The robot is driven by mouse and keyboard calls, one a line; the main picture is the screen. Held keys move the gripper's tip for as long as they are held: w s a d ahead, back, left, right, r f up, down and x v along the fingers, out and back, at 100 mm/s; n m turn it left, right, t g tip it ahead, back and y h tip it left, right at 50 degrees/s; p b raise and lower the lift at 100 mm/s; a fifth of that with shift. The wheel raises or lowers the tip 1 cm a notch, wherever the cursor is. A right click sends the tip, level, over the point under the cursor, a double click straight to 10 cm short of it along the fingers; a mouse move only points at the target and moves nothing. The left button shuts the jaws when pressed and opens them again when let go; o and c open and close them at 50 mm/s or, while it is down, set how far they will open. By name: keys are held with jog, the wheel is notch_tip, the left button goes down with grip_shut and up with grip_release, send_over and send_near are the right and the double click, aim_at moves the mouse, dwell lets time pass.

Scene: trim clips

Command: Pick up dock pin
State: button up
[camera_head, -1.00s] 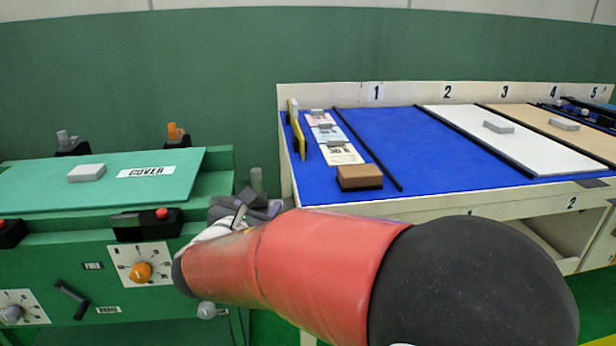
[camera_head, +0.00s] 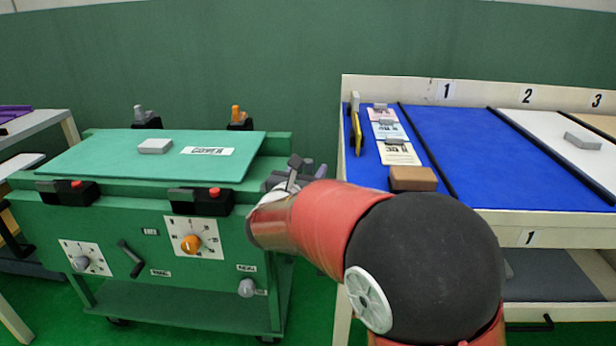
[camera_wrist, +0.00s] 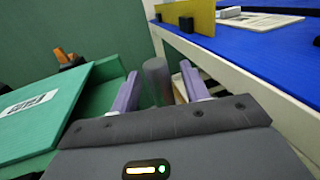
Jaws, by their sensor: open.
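A grey upright cylinder, which looks like the dock pin (camera_wrist: 157,78), stands at the right end of the green bench in the wrist view. My gripper (camera_wrist: 161,88) is open, with its two pale purple fingers on either side of the pin's line of sight. The pin appears between the fingertips or a little beyond them; I cannot tell whether it is touched. Its lower part shows between the fingers. In the head view my gripper (camera_head: 296,175) is at the right end of the green bench, and I cannot make out the pin there.
The green bench (camera_head: 100,230) carries a cover board (camera_head: 120,165), clamps and dials. A white-framed table (camera_head: 480,220) with a blue top stands close on the right, leaving a narrow gap. It holds a yellow plate (camera_head: 356,130), cards and a brown block (camera_head: 412,180).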

jog(key=c, duration=1)
grip_shut()
jog(key=shift+r, duration=0.15)
